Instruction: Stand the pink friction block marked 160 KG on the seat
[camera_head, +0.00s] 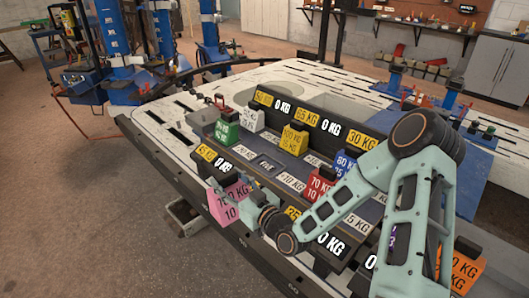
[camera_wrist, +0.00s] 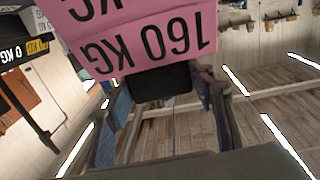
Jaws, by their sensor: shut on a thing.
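The pink block marked 160 KG (camera_head: 231,206) is in the air by the bench's near-left edge in the head view, tilted. In the wrist view the pink block (camera_wrist: 150,38) fills the top, its lettering upside down. My gripper (camera_wrist: 168,100) is shut on its dark knob, one finger at each side. In the head view my gripper (camera_head: 258,198) reaches the block from the right. White labels on the dark rack, such as one reading 10 KG (camera_head: 290,182), mark places; I cannot tell which is the seat.
A green block (camera_head: 227,131), a yellow block (camera_head: 295,138) and a red block (camera_head: 320,186) stand on the rack. Dark stepped panels with yellow weight signs (camera_head: 306,116) rise around them. My arm hides the bench's right part. Open floor (camera_head: 110,220) lies at the left.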

